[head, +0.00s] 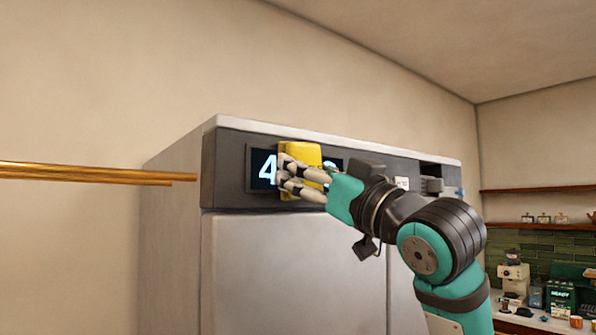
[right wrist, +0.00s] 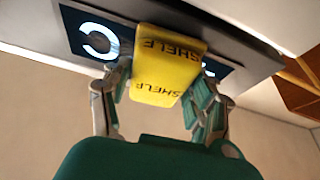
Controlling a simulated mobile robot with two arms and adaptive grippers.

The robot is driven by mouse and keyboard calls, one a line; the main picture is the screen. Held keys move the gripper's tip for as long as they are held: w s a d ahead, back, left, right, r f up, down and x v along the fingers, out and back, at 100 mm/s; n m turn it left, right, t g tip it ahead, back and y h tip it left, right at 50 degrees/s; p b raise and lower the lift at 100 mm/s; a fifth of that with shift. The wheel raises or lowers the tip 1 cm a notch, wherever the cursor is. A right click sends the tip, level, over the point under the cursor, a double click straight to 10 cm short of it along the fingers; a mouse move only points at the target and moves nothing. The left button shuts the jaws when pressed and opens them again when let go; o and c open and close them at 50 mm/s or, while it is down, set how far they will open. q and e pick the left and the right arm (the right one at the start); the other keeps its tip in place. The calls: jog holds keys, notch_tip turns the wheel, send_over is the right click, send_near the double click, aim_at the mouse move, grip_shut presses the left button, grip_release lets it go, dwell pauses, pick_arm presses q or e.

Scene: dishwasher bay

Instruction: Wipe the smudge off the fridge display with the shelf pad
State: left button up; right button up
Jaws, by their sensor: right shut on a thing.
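The fridge display (head: 262,170) is a dark panel with light digits on the fridge's upper front. A "4" shows at its left, and the yellow shelf pad (head: 301,152) covers its middle. My right gripper (head: 287,180) is shut on the pad and holds it at the display; exact contact cannot be told. In the right wrist view the pad (right wrist: 168,65) bears the word "SHELF" and sits between the fingers (right wrist: 155,100), with the display (right wrist: 95,38) behind it. I see no smudge; the pad and fingers hide part of the display. My left gripper is not in view.
The fridge (head: 290,265) has a pale door below the dark top panel. A golden rail (head: 90,174) runs in from the left. A small grey fitting (head: 432,185) is on the panel's right. A counter with appliances (head: 560,296) and shelves (head: 540,226) stand at the far right.

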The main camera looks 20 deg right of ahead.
jog(key=shift+w+d, duration=0.2)
jog(key=shift+d, duration=0.6)
jog(key=shift+w+d, duration=0.35)
jog(key=shift+d, duration=0.25)
jog(key=shift+w+d+p, duration=0.8)
jog(key=shift+w+d, duration=0.25)
jog(key=shift+d, duration=1.7)
jog(key=shift+s+a, duration=0.65)
jog(key=shift+a, duration=1.15)
jog(key=shift+s+a, duration=0.7)
jog(key=shift+a, duration=1.1)
jog(key=shift+s+a, duration=0.65)
jog(key=shift+a, duration=1.15)
jog(key=shift+d, duration=0.15)
jog(key=shift+s+d+b, duration=0.15)
jog(key=shift+s+d, duration=0.2)
jog(key=shift+s, duration=0.55)
jog(key=shift+s+d+b, duration=0.15)
jog(key=shift+s+d, duration=0.15)
jog(key=shift+s, duration=0.6)
jog(key=shift+s+d+b, duration=0.15)
jog(key=shift+s+d, duration=0.2)
jog(key=shift+s, duration=0.55)
